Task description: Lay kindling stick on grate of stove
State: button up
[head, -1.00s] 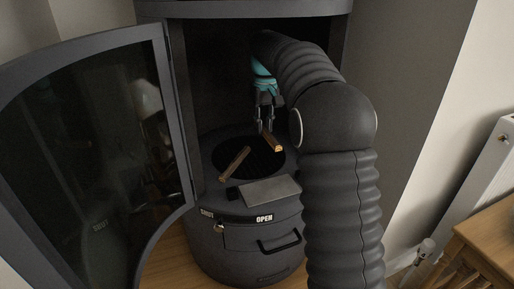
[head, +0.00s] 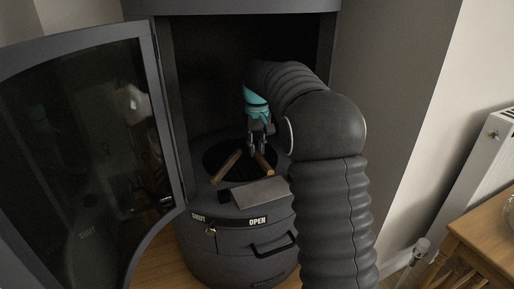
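A brown kindling stick (head: 265,163) is at my gripper (head: 257,152), with its far end between the fingertips and its near end pointing down and right. The gripper points down inside the stove and looks shut on this stick. The stick is low at the dark round grate (head: 212,158); I cannot tell whether its whole length touches. A second stick (head: 225,168) lies slanted across the left part of the grate, its near end at the front rim. The stove (head: 235,240) stands open; my arm hides the right side of its chamber.
The glass stove door (head: 90,150) is swung open to the left. A grey flat plate (head: 260,191) is in front of the grate, above the OPEN label and a handle (head: 272,245). A radiator (head: 492,165) and wooden table (head: 485,240) are at the right.

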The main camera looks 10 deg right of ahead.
aim_at(257, 150)
jog(key=o, duration=0.4)
jog(key=shift+o, duration=0.2)
notch_tip(257, 150, up, 8)
jog(key=shift+f+p, duration=0.15)
jog(key=shift+p, duration=0.85)
jog(key=shift+s+r, duration=0.2)
jog(key=shift+s, duration=0.1)
jog(key=s+f+m+t, duration=0.1)
jog(key=s+f+t, duration=0.1)
jog(key=s, duration=1.6)
jog(key=s+d+f+m+t, duration=0.1)
jog(key=s+f+t, duration=0.1)
jog(key=s, duration=1.6)
jog(key=shift+s+f+t, duration=0.2)
jog(key=shift+s+t, duration=0.15)
jog(key=shift+t, duration=0.45)
